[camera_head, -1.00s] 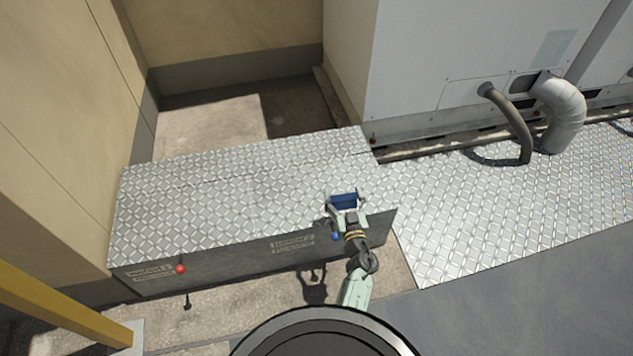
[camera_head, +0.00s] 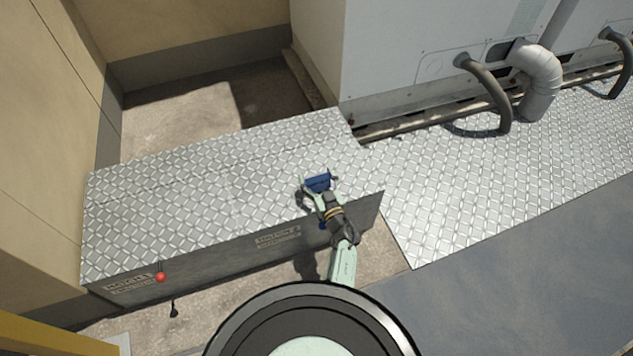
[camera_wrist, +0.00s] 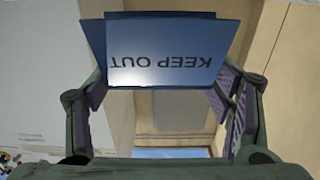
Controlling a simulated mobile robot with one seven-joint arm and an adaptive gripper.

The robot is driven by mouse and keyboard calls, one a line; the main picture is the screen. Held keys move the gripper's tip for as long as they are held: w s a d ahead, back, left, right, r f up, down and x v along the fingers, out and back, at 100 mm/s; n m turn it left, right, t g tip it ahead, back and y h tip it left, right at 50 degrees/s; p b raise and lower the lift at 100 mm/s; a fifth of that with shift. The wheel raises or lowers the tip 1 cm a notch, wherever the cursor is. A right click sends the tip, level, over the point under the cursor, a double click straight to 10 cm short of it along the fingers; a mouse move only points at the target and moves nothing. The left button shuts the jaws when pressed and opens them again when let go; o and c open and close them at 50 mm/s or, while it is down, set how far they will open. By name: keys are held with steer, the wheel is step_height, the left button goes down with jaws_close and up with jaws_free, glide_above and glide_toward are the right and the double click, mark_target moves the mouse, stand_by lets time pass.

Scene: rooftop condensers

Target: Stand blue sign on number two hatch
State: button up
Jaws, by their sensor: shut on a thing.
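The blue sign (camera_head: 318,183) is held by my gripper (camera_head: 318,190) over the right part of the chequered metal hatch top (camera_head: 200,190). In the wrist view the sign (camera_wrist: 170,50) reads "KEEP OUT" upside down, with a finger (camera_wrist: 97,60) at each side edge. The gripper is shut on it. The hatch front has two stencilled labels: a left one (camera_head: 130,284) and a right one (camera_head: 278,238), which seems to end in 2. I cannot tell whether the sign touches the plate.
A red ball-ended handle (camera_head: 160,277) stands at the left front of the hatch. A grey condenser cabinet (camera_head: 420,60) with bent pipes (camera_head: 540,80) stands behind to the right. Tan walls (camera_head: 40,120) close the left. Chequered walkway plate (camera_head: 480,180) lies clear to the right.

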steer(key=shift+f, duration=0.6)
steer(key=shift+f, duration=0.2)
steer(key=o, duration=1.1)
steer(key=shift+c, duration=0.2)
